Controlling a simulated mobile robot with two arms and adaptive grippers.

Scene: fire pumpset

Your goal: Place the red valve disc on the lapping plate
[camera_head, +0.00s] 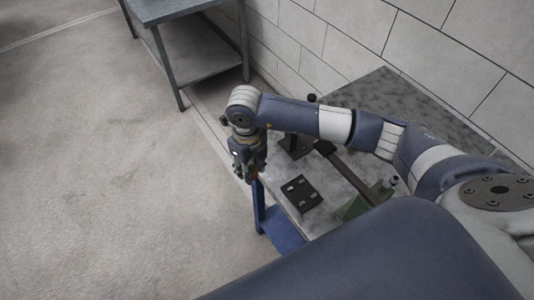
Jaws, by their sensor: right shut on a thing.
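My right gripper (247,172) points down at the left end of a grey-topped bench (398,94), above its edge. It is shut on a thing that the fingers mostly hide. Only a small orange-red trace shows at the fingertips, so I cannot tell if it is the red valve disc. No red disc shows clearly elsewhere. A dark square plate (302,194) with several pale spots lies on the bench, to the right of and below the gripper. I cannot tell if it is the lapping plate. My left gripper is not in view.
The bench has a blue frame (280,231). A dark stand (295,145) and a green block (352,208) with a long dark bar are on it, partly behind my right arm. Another grey table (170,8) stands at the back beside the block wall. The floor at left is clear.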

